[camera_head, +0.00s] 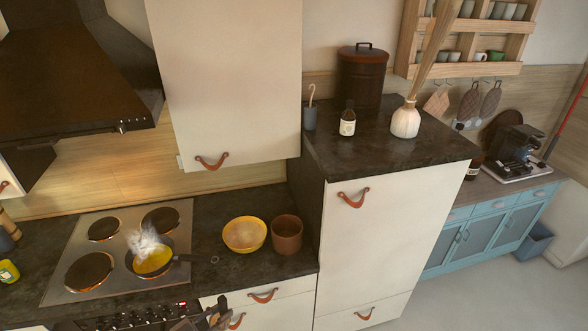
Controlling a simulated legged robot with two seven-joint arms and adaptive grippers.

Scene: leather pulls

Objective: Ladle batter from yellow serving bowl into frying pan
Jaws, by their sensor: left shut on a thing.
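The yellow serving bowl (244,234) stands upright on the dark counter, right of the hob. The frying pan (136,268) sits on the front right hob plate. Yellow batter (153,261) lies in it, and white steam rises above. Its dark handle points right. My left gripper (206,318) is low at the bottom edge, in front of the drawers and below the pan and bowl. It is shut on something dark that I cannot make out. No ladle can be told apart clearly. My right gripper is not in view.
A brown pot (287,234) stands close to the bowl's right. A small grey ring (214,260) lies on the counter between pan handle and bowl. The tall cabinet (372,230) bounds the counter at right. A wall cupboard (226,80) hangs above.

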